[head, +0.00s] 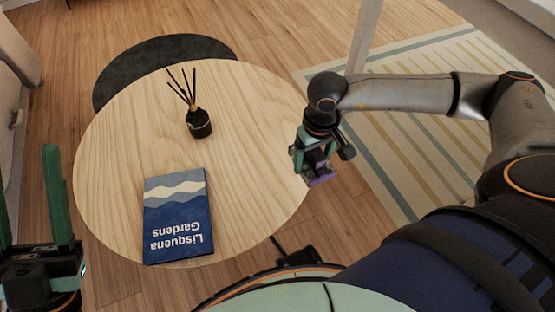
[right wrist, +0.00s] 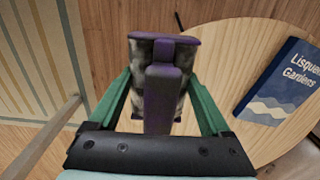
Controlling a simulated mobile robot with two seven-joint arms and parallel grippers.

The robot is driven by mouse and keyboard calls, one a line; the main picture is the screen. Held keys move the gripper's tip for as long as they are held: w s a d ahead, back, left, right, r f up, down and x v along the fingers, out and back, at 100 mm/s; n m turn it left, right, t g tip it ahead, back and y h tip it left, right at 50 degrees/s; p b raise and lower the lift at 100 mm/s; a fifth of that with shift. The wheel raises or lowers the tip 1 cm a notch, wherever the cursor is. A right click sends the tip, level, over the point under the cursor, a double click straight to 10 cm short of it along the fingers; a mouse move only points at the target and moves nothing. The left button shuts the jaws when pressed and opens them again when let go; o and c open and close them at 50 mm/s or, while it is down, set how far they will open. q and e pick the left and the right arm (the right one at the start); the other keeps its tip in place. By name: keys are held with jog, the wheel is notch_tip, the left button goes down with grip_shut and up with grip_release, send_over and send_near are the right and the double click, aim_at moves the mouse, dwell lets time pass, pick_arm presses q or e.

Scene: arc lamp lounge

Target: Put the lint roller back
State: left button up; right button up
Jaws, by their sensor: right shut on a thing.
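The lint roller (head: 321,179) has purple ends and handle; in the right wrist view the lint roller (right wrist: 158,90) also shows a mottled grey roll. My right gripper (head: 313,163) is shut on it, one green finger on each side. In the head view it appears at the right edge of the round table (head: 255,120); its height above the table or floor is hard to tell. My left gripper (head: 30,205) is open and empty at the left edge of the head view, its green fingers pointing up.
A blue book (head: 175,215) lies on the table's near left. A black reed diffuser (head: 199,122) stands toward its back. A dark round shape (head: 150,58) lies behind the table. A striped rug (head: 420,130) covers the floor at right. The table's middle is clear.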

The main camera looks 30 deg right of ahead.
jog(key=w+a+f+b, duration=0.2)
jog(key=w+f, duration=0.1)
jog(key=w, duration=0.3)
jog(key=b, duration=0.2)
send_over(278, 164)
notch_tip(278, 164, down, 6)
jog(key=shift+w+r, duration=0.1)
notch_tip(278, 164, down, 3)
jog(key=shift+r+b, duration=0.15)
jog(key=shift+b, duration=0.55)
pick_arm(q)
notch_tip(278, 164, down, 6)
jog(key=n, duration=0.1)
jog(key=shift+w+d, duration=0.15)
jog(key=shift+d, duration=0.05)
pick_arm(e)
jog(key=shift+f, duration=0.2)
jog(key=shift+f, duration=0.2)
jog(key=o, duration=1.1)
pick_arm(q)
jog(key=shift+f, duration=0.15)
